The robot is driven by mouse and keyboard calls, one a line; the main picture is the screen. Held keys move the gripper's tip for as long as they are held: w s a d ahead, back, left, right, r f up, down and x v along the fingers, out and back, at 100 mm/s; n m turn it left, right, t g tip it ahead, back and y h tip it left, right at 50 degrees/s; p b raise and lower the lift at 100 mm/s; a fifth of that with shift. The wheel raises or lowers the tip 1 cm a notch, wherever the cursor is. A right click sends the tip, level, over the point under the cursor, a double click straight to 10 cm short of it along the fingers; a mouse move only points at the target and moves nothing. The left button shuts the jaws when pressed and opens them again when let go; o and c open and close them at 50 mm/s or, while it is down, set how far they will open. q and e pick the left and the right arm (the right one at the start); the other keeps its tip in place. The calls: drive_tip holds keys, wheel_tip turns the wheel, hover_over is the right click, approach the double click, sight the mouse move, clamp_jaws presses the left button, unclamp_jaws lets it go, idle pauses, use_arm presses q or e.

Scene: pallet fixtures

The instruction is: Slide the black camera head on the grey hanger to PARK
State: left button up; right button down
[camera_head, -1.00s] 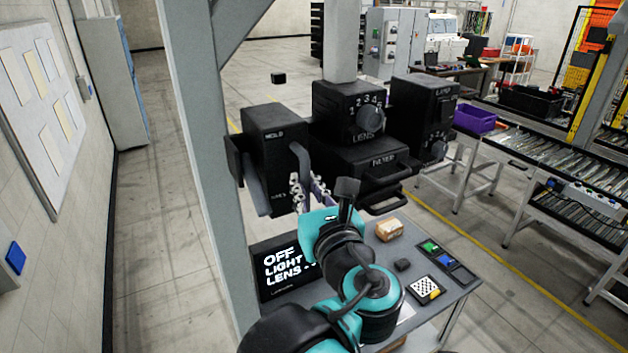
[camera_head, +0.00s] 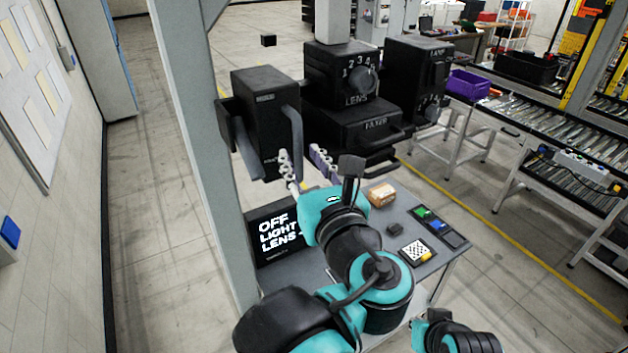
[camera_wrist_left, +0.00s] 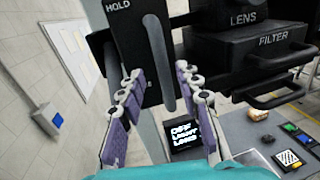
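The black camera head (camera_head: 340,80) hangs on the grey hanger (camera_head: 334,20) in the head view. It carries LENS, FILTER and LAMP units. At its left is a black box (camera_head: 263,110) marked HOLD at the top, with a smaller unreadable mark lower down. A grey bar handle (camera_wrist_left: 160,62) stands out from this box in the left wrist view. My left gripper (camera_wrist_left: 160,78) is open, its pale jointed fingers on either side of the handle's lower part, with gaps visible. It also shows below the box in the head view (camera_head: 305,160). My right gripper's fingers are out of view.
A grey table (camera_head: 400,265) below holds a screen reading OFF, LIGHT, LENS (camera_head: 280,233), a cardboard box (camera_head: 381,194), a checker plate (camera_head: 416,250) and a button panel (camera_head: 438,225). A thick grey post (camera_head: 195,130) stands left of the camera head.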

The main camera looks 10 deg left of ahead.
use_arm(q)
drive_tip(key=v, duration=0.8)
drive_tip(key=shift+s+a, duration=0.15)
drive_tip(key=shift+a, duration=0.05)
drive_tip(key=a+f+n+g+b, duration=0.2)
drive_tip(key=a+f+n+b, duration=0.3)
drive_tip(key=f, duration=0.7)
drive_tip(key=w+a+f+n+g+h+b, duration=0.1)
drive_tip(key=a+f+n+g+b, duration=0.15)
drive_tip(key=f+b, duration=0.65)
drive_tip(key=a+f+n+g+b, duration=0.3)
drive_tip(key=a+f+n, duration=0.1)
drive_tip(key=f, duration=1)
wheel_tip(320, 180, down, 33)
drive_tip(key=s+a+n+g+h+b, duration=0.1)
drive_tip(key=s+a+n+h+b, duration=0.2)
drive_tip(key=n+b, duration=1.6)
drive_tip(key=h, duration=0.3)
drive_tip(key=shift+f+g+h, duration=0.15)
drive_tip(key=shift+g+h, duration=0.15)
drive_tip(key=shift+g, duration=0.05)
